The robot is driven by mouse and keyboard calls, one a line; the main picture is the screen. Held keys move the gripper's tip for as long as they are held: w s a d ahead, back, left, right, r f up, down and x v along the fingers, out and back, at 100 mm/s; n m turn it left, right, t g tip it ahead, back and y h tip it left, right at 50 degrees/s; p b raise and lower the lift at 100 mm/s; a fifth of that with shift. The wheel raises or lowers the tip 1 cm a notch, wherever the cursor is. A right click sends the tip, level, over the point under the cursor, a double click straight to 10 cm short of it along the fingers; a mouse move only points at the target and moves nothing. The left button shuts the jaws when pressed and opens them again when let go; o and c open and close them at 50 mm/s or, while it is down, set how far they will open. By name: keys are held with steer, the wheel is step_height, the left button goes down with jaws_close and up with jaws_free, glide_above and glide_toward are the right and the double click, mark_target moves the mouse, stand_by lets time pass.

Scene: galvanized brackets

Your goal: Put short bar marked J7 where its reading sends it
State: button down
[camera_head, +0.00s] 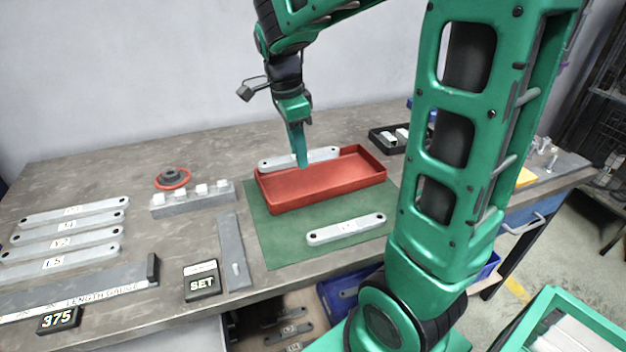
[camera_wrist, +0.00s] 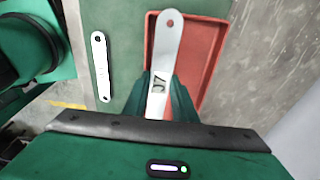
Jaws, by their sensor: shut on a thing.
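In the head view the bar (camera_head: 325,155) lies level across the far left part of the red tray (camera_head: 325,199). I cannot tell whether it touches the tray. The length gauge (camera_head: 80,293) lies at the front left, and its display (camera_head: 59,320) reads 375.
A second bar (camera_head: 345,230) lies on the green mat (camera_head: 285,250) in front of the tray. Several long bars (camera_head: 60,240) lie at the left. A block with white pegs (camera_head: 192,200), a grey bar (camera_head: 233,250) and a SET box (camera_head: 202,281) stand between. A black tray (camera_head: 385,146) is behind right.

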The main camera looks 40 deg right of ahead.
glide_above(315, 171)
steer(key=f, duration=0.7)
steer(key=shift+w+a, duration=0.15)
steer(key=shift+a, duration=0.1)
step_height(315, 171, down, 4)
steer(key=shift+r, duration=0.15)
steer(key=shift+f, duration=0.35)
